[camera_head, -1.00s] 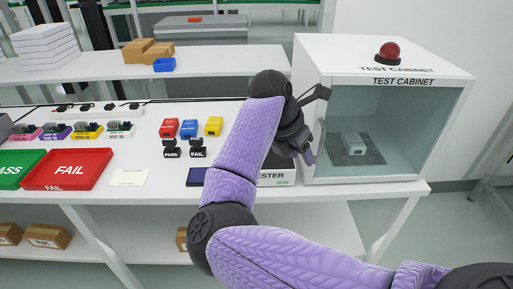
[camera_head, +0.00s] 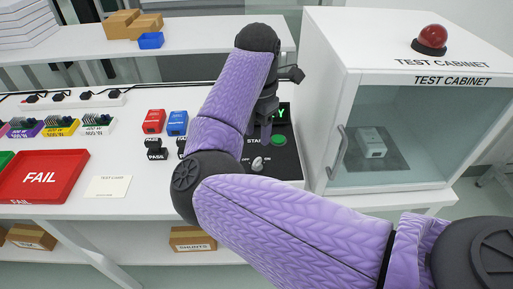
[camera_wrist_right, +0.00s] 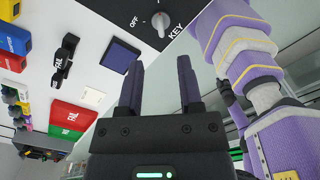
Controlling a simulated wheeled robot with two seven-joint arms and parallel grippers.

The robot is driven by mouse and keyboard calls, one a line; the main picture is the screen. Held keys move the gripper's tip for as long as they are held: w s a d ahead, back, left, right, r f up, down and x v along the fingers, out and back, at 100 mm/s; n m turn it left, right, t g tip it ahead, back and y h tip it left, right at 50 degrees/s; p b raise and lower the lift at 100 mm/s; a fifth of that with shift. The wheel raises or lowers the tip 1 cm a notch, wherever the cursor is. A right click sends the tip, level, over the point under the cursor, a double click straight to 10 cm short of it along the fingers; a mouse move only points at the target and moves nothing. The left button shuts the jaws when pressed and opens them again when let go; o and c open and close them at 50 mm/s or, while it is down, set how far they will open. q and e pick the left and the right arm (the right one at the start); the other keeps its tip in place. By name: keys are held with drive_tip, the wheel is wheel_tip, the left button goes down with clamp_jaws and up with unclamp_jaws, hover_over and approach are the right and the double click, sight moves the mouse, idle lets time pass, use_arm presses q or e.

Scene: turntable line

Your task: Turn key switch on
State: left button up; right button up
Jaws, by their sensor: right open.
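The key switch (camera_head: 257,164) is a small light-grey knob on the black top of the tester panel (camera_head: 284,172), below a green START button (camera_head: 278,140). The wrist view shows the knob (camera_wrist_right: 160,20) beyond my fingertips, with OFF and KEY lettering beside it. I cannot tell surely which mark it points to. My right gripper (camera_wrist_right: 160,72) is open and empty, its two dark fingers apart and not touching the knob. In the head view my right gripper (camera_head: 266,125) is over the panel, partly hidden by my arm. My left gripper is not in view.
The test cabinet (camera_head: 335,105) with a handle and red dome stands right of the panel, a grey device (camera_head: 371,143) inside. Red FAIL tray (camera_head: 40,178), card (camera_head: 108,187) and stamps (camera_head: 156,148) lie left. A dark blue pad (camera_wrist_right: 119,57) lies beside the panel.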

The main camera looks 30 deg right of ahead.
sight(257, 158)
wheel_tip(257, 158, down, 6)
drive_tip(key=shift+f+b, duration=0.2)
drive_tip(key=shift+b, duration=0.55)
drive_tip(key=shift+s+f, duration=0.1)
drive_tip(key=shift+f, duration=0.4)
drive_tip(key=shift+c, duration=0.4)
clamp_jaws()
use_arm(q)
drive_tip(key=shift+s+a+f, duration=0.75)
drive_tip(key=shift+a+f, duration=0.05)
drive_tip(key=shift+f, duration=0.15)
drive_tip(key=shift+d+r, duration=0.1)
use_arm(e)
drive_tip(key=shift+r, duration=0.1)
